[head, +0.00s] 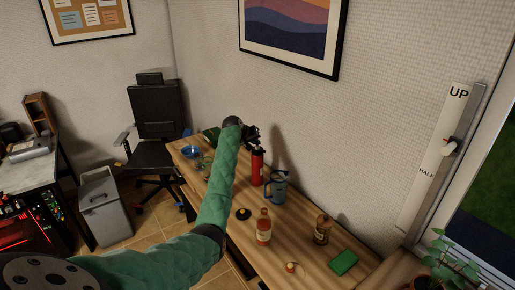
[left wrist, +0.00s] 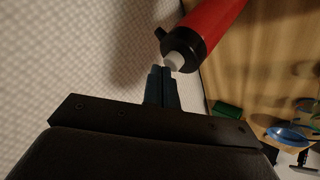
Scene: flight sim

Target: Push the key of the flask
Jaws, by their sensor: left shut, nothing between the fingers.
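The red flask (head: 257,167) stands on the wooden table (head: 300,222) near the wall, with a black top. In the left wrist view the flask (left wrist: 208,25) shows its black cap (left wrist: 183,44) with a pale grey key (left wrist: 174,61). My left gripper (head: 251,134) is above the flask. In the left wrist view its fingers (left wrist: 161,71) are shut and empty, with the tips very close beside the key. I cannot tell whether they touch it. My right gripper is in neither view.
A blue-grey jug (head: 278,187) stands close beside the flask. An amber bottle (head: 264,228), a brown jar (head: 322,230) and a green block (head: 343,262) are nearer on the table. A blue bowl (head: 190,151) sits at the far end. The wall is close behind the flask.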

